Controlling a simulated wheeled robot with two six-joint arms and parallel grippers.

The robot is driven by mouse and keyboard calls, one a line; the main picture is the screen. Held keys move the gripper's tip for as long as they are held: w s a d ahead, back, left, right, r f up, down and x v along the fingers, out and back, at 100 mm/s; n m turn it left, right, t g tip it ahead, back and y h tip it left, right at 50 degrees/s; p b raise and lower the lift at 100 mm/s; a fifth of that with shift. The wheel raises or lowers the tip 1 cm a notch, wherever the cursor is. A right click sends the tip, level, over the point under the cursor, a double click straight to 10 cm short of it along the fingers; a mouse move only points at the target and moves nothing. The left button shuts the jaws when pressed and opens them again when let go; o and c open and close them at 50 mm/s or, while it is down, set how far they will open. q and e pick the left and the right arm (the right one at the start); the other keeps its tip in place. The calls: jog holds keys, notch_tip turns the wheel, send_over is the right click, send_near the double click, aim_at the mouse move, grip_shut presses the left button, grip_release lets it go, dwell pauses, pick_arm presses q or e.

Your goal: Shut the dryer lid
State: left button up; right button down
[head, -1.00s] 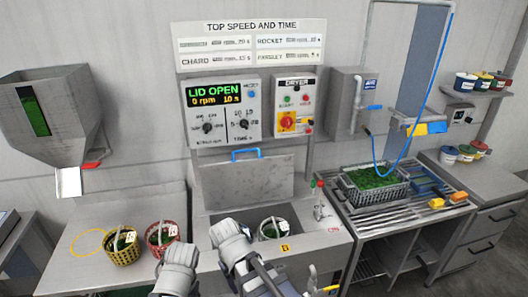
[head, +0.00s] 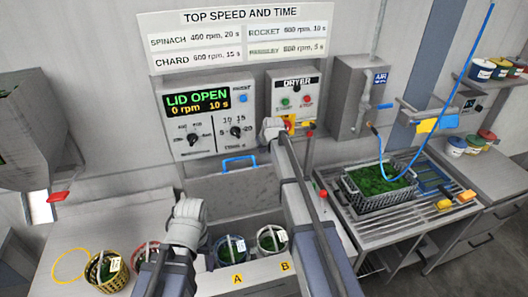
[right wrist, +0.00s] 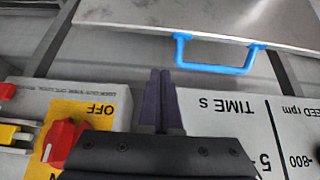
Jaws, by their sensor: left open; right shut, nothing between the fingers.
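The dryer lid (head: 225,188) stands open behind the dryer tub, a grey steel panel with a blue handle (head: 240,160) at its top edge. The handle also shows in the right wrist view (right wrist: 215,62), beyond my fingers and apart from them. My right gripper (head: 272,126) is raised in front of the control boxes, right of the handle; in the right wrist view its dark fingers (right wrist: 160,100) are together and empty. My left gripper (head: 187,212) is low at the tub's left front, open, its fingers mostly hidden. The display (head: 199,102) reads LID OPEN, 0 rpm.
Baskets A (head: 229,250) and B (head: 272,240) sit in the open tub. Two more baskets, one yellow (head: 108,268), stand on the left counter. A red-knobbed lever (head: 323,195) rises right of the tub. A red switch sits near my right fingers.

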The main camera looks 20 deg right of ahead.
jog(key=shift+w+d, duration=0.25)
jog(key=shift+w, duration=0.15)
jog(key=shift+s+f, duration=0.1)
jog(key=b+x, duration=0.9)
jog(key=x, duration=0.1)
jog(key=s, duration=0.2)
jog(key=s+r+p, duration=0.1)
jog(key=s, duration=0.1)
jog(key=shift+s+a, duration=0.1)
jog(key=shift+s, duration=0.05)
jog(key=shift+f, duration=0.1)
